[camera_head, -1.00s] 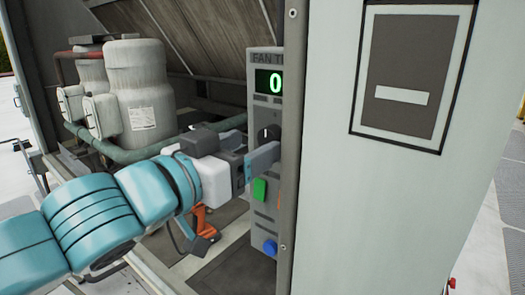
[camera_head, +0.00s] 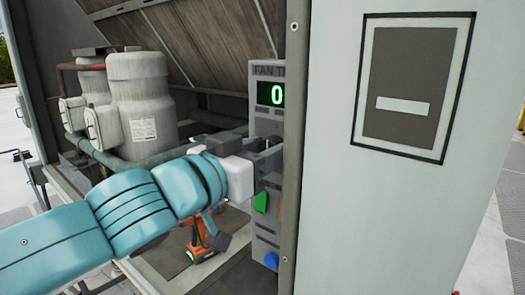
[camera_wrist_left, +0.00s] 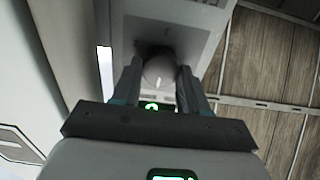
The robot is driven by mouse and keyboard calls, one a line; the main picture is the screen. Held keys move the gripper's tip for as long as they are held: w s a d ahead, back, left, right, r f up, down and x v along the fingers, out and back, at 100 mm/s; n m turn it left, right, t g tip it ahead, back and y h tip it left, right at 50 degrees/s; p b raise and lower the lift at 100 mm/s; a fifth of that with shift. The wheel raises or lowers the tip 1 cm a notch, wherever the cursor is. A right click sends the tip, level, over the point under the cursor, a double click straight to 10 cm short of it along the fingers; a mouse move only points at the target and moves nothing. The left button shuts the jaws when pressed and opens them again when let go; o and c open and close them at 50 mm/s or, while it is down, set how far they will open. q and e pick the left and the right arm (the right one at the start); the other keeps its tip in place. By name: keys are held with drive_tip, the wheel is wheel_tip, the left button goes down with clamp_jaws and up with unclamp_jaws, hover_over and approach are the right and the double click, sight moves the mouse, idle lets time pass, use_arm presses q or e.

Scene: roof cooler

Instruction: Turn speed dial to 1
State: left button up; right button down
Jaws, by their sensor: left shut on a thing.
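The grey fan control panel (camera_head: 266,122) stands inside the cabinet, partly hidden by the door-side wall. Its green display (camera_head: 271,94) reads 0. The speed dial (camera_wrist_left: 158,72) is a round knob with a pale pointer mark; in the left wrist view it sits between the two fingers of my left gripper (camera_wrist_left: 158,85). In the head view my left gripper (camera_head: 268,156) is at the panel below the display, shut on the dial, and hides most of it. A green button (camera_head: 261,201) and a blue button (camera_head: 271,260) lie below. My right gripper is out of view.
Two grey compressor tanks (camera_head: 137,105) and pipes stand at the left inside the cabinet. An orange drill (camera_head: 203,240) stands on the cabinet floor. The pale cabinet wall (camera_head: 400,220) rises close to the right of the gripper.

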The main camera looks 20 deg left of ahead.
use_arm(q)
drive_tip(key=shift+m, duration=0.3)
drive_tip(key=m, duration=0.5)
drive_tip(key=m+b, duration=0.1)
drive_tip(key=m, duration=0.4)
drive_tip(key=shift+s+d+f+m, duration=0.1)
drive_tip(key=shift+d+m, duration=0.05)
drive_tip(key=shift+m, duration=0.25)
drive_tip(key=o, duration=1)
drive_tip(key=shift+o, duration=0.2)
